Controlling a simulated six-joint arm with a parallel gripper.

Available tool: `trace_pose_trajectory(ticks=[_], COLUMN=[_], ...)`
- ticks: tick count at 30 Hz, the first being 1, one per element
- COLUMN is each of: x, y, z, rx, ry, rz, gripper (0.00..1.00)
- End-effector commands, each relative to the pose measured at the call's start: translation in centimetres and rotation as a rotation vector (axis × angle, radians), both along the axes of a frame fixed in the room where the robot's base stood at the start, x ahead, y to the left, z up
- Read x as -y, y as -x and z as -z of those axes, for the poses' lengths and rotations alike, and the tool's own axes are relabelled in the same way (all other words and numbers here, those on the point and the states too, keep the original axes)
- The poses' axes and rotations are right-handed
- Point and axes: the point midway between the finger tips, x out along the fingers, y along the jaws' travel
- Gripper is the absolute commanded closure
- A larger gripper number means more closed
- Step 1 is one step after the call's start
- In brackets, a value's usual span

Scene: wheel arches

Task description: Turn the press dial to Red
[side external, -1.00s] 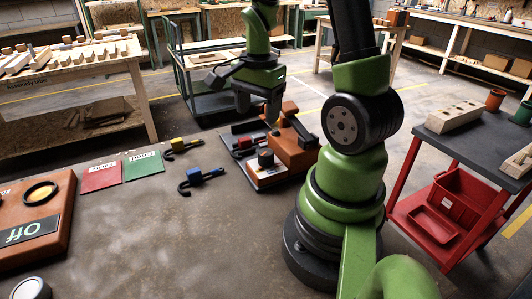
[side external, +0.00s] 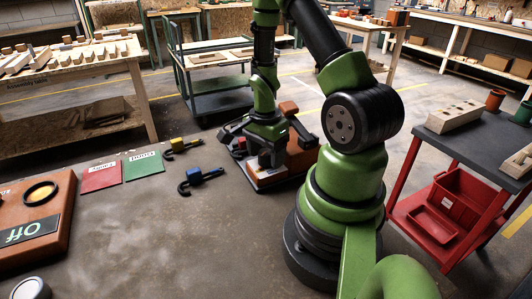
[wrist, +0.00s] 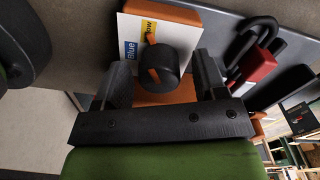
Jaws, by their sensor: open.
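The press dial (wrist: 158,73) is a black round knob with an orange pointer stripe. It sits on a white plate (wrist: 187,35) fixed to an orange-brown press body. A blue label reading "Blue" (wrist: 130,50) and a yellow label (wrist: 149,27) show beside it; no red label can be made out. The pointer stripe runs toward the yellow label. My gripper (wrist: 160,75) is open, with one finger on each side of the dial and a gap visible on the left. In the side external view my gripper (side external: 268,160) is down over the press (side external: 304,154) and hides most of the dial.
A red padlock (wrist: 257,66) with a black shackle lies close to the right finger. On the table are blue (side external: 197,175) and yellow (side external: 180,145) padlocks, red (side external: 101,176) and green (side external: 143,165) cards, and an orange box marked "Off" (side external: 62,212).

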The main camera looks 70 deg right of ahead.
Motion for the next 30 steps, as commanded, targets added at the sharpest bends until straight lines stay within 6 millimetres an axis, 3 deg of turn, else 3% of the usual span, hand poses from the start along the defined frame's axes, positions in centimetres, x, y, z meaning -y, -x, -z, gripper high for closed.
trace_pose_trajectory(ticks=[8, 15, 30], x=[0.01, 0.01, -0.02], y=[-0.01, -0.01, -0.03], z=[0.17, 0.16, 0.14], rx=[0.001, 0.001, 0.000], ry=[0.000, 0.000, 0.000], rz=[-0.001, -0.001, -0.121], gripper=[0.35, 0.84, 0.84])
